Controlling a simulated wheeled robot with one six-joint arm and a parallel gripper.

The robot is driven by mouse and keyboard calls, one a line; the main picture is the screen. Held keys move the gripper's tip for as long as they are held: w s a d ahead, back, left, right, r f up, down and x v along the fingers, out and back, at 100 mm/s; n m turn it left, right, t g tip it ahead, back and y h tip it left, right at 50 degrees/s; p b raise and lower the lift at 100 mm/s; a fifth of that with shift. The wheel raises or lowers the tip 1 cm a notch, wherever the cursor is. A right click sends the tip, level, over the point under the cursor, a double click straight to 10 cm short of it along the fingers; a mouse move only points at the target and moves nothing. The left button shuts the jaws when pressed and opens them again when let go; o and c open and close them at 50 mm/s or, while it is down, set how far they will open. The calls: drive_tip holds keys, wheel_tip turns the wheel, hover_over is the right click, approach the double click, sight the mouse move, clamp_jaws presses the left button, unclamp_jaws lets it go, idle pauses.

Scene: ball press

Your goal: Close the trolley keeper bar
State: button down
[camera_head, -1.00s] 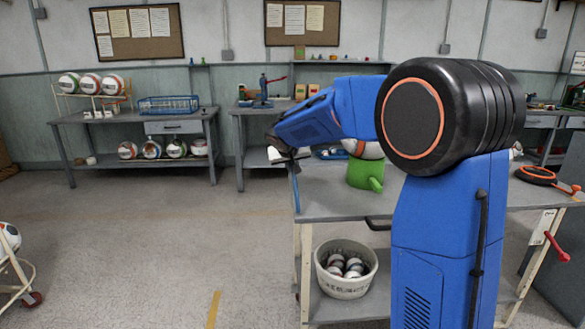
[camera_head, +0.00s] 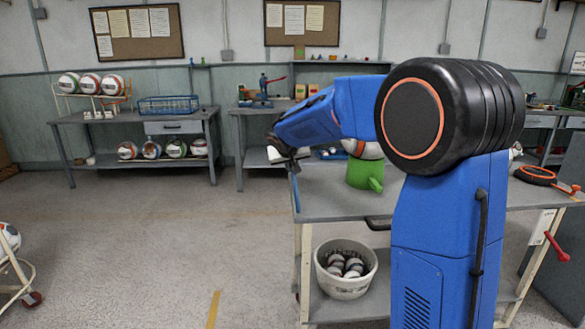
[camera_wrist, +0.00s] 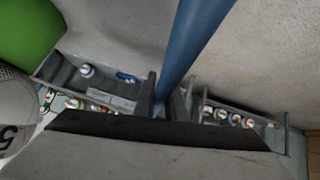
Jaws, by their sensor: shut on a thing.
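A blue bar (camera_wrist: 192,40) runs from the top of the wrist view down between the two dark fingers of my gripper (camera_wrist: 164,103), which is shut on it. I take it to be the keeper bar. In the head view my gripper (camera_head: 283,160) is at the left edge of a grey-topped work table (camera_head: 335,205). The bar shows there only as a thin blue strip (camera_head: 296,190) along that edge. Its far end and any catch for it cannot be made out.
A green holder (camera_head: 362,173) with a ball in it stands on the table, close to my arm. A white basket of balls (camera_head: 345,283) sits on the lower shelf. A red handle (camera_head: 556,246) sticks out at the right. A wheeled rack (camera_head: 15,275) stands far left; the floor between is clear.

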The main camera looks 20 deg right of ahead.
drive_tip(key=c, duration=1.8)
unclamp_jaws()
drive_tip(key=v, duration=1.7)
drive_tip(key=shift+s+a, duration=0.15)
drive_tip(key=shift+s, duration=0.05)
drive_tip(key=shift+s, duration=0.1)
drive_tip(key=s+d+f+g+y, duration=0.1)
drive_tip(key=s+f, duration=0.6)
drive_tip(key=s, duration=0.6)
drive_tip(key=s+d+f+n+g+y, duration=0.1)
drive_tip(key=s+f, duration=0.6)
drive_tip(key=s, duration=0.7)
drive_tip(key=s+d+f+n+g+y, duration=0.1)
drive_tip(key=s+f+y, duration=0.1)
drive_tip(key=s+f, duration=0.5)
drive_tip(key=shift+s, duration=3.4)
